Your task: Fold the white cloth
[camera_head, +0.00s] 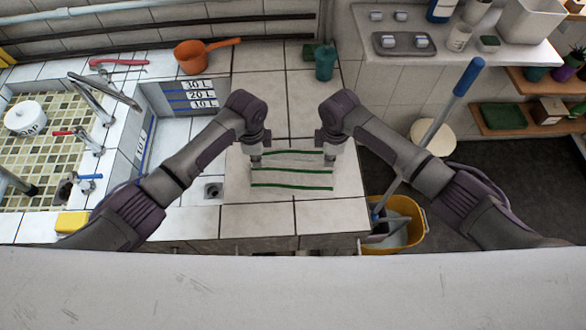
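The white cloth (291,183) with dark green stripes lies on the tiled counter in the middle of the view. It looks spread out, with its stripes running left to right. My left gripper (256,161) points down at the cloth's far left part. My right gripper (329,162) points down at its far right part. Both fingertips are small and partly hidden by the wrists, so I cannot tell whether they are open or shut, or whether they touch the cloth.
A tiled basin (50,140) with taps is at the left, and a small drain (213,191) lies left of the cloth. An orange dipper (192,56) and teal cup (325,63) stand at the back. A yellow bucket (413,240) with a blue-handled mop is right of the counter.

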